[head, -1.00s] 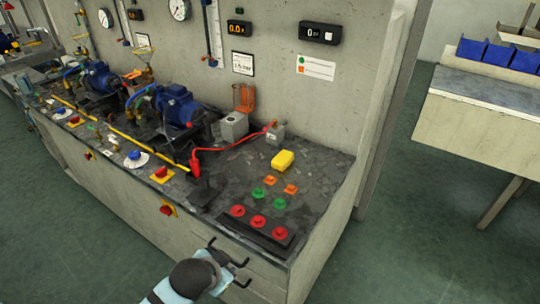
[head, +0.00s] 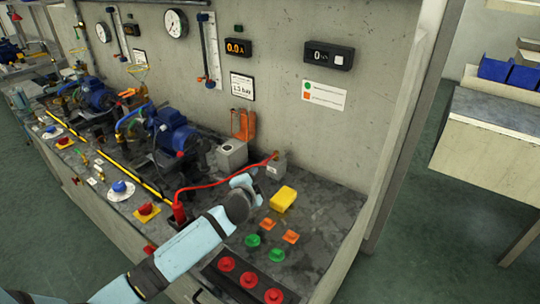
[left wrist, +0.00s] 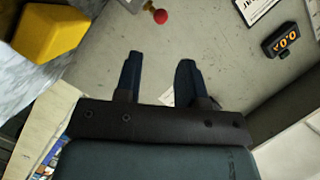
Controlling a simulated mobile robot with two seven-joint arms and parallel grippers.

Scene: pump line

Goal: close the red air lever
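A red hose (head: 225,187) runs from an upright red handle (head: 179,212) to a small grey fitting (head: 277,167) by the wall. A small red part (head: 275,155) tops this fitting; it is too small to tell its lever position. In the left wrist view a red knob (left wrist: 160,16) on a short stem shows beyond my fingertips, possibly the lever's end. My left gripper (head: 243,182) is over the bench, left of the yellow block (head: 284,198) and close to the fitting. In the left wrist view its fingers (left wrist: 159,62) are apart with nothing between them. My right gripper is not in view.
Red buttons (head: 250,279) and green knobs (head: 252,240) sit at the bench's front right, with orange ones (head: 267,224) beside them. Blue pumps (head: 172,133) stand to the left. A grey box (head: 231,154) stands behind the gripper, near the wall.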

